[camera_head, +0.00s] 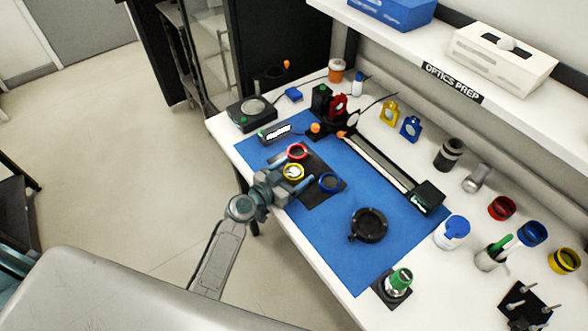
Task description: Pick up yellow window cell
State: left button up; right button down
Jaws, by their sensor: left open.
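The yellow window cell (293,172) is a small yellow ring with a pale centre. It lies on a black pad on the blue mat, between a red ring cell (298,151) and a blue ring cell (330,183). My left gripper (291,174) reaches in from the front left, its two bluish fingers apart, one on each side of the yellow cell. I cannot tell whether the fingers touch it or how high they are above the pad. The gripper body hides part of the pad. My right gripper is not in view.
A black rail (382,164) runs along the mat's back. A black ring mount (369,225) stands on the mat to the right. A green-topped objective (399,281) stands at the front edge. Several coloured caps and bottles occupy the right. Bare blue mat lies around the ring mount.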

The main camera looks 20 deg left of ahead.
aim_at(293, 173)
pick_arm(q)
jog(key=shift+w+d, duration=0.1)
jog(key=shift+w, duration=0.05)
jog(key=c, duration=1.1)
jog(key=shift+r, duration=0.8)
jog(key=shift+s+r+b, duration=0.2)
jog(key=shift+r+b, duration=0.45)
jog(key=shift+r, duration=0.25)
jog(key=s+a+r+n+t+y+b, duration=0.1)
jog(key=s+a+r+n+y+b, duration=0.1)
jog(key=s, duration=0.4)
jog(key=s+a+r+n+t+y+b, duration=0.1)
jog(key=s+a+r+n+y+b, duration=0.1)
jog(key=s+y, duration=0.3)
jog(key=shift+s+a+n+b, duration=0.35)
jog(key=shift+s+n+b, duration=0.4)
jog(key=shift+s, duration=0.25)
